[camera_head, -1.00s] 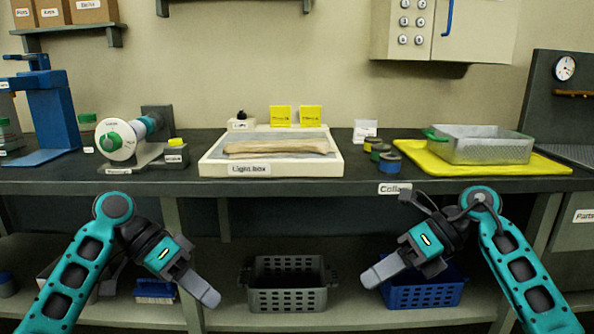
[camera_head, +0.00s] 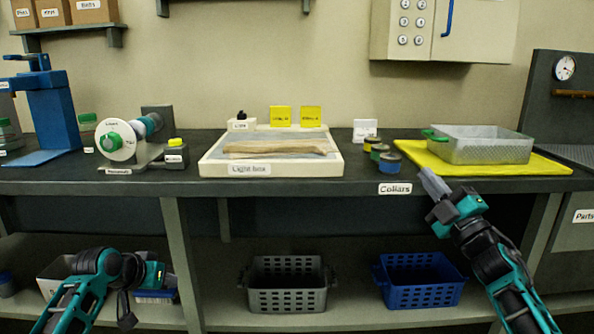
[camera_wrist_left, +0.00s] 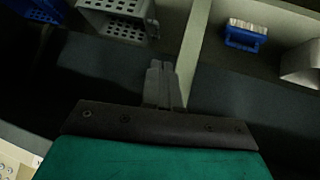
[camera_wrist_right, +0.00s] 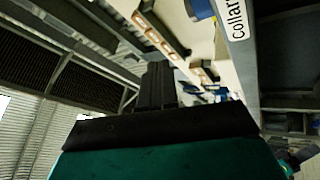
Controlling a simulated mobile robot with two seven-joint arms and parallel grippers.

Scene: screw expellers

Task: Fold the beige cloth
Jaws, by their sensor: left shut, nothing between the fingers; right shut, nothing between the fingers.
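The beige cloth (camera_head: 279,147) lies as a long narrow strip on the white light box (camera_head: 222,169) in the middle of the bench. My right gripper (camera_head: 428,177) is shut and empty, pointing up at the bench's front edge near the Collars label. Its shut fingers show in the right wrist view (camera_wrist_right: 158,85). My left gripper is low in front of the lower shelf in the head view, its fingertips hard to make out there. In the left wrist view its fingers (camera_wrist_left: 160,82) are shut and empty. Both grippers are well away from the cloth.
Several small collars (camera_head: 390,162) stand right of the light box. A yellow mat (camera_head: 420,158) with a metal basket (camera_head: 485,148) lies further right. A small machine (camera_head: 125,142) stands left. A grey crate (camera_head: 287,296) and a blue crate (camera_head: 420,291) sit on the lower shelf.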

